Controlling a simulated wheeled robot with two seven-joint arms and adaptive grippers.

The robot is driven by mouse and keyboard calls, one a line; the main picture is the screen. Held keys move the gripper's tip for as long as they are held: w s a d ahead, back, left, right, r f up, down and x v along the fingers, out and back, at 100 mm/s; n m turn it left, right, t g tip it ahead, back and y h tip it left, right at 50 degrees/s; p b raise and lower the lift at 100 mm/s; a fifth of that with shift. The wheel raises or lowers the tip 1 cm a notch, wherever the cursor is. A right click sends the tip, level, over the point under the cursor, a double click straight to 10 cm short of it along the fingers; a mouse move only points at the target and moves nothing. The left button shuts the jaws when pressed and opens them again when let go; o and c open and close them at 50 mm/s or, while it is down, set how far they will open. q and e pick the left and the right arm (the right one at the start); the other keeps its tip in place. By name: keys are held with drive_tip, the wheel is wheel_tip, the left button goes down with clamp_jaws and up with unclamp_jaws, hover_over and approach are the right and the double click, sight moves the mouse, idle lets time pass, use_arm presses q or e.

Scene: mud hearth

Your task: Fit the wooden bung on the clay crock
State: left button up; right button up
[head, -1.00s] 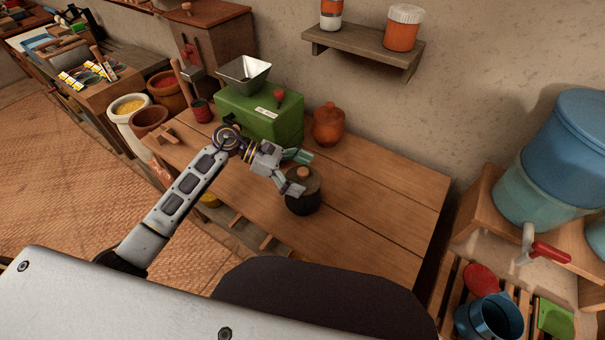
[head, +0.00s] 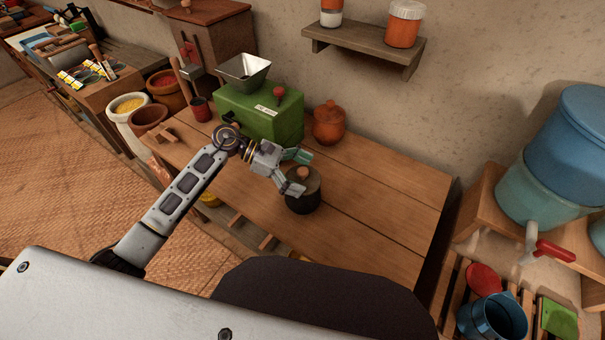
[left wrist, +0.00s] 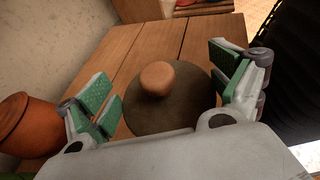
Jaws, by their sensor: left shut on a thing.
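The wooden bung (head: 311,181) is a broad dark brown disc with a pale round knob. My right gripper is not in view.
The table's right side is clear. A blue water container (head: 570,140) stands at the right.

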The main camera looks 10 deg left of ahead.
use_arm(q)
drive_tip(key=shift+f, duration=0.15)
idle(0.5)
drive_tip(key=o, duration=0.7)
drive_tip(key=shift+r, duration=1.2)
drive_tip(key=shift+r+p, duration=0.55)
drive_tip(key=shift+r, duration=1.4)
drive_tip(key=shift+r+p, duration=0.35)
drive_tip(key=shift+r, duration=0.05)
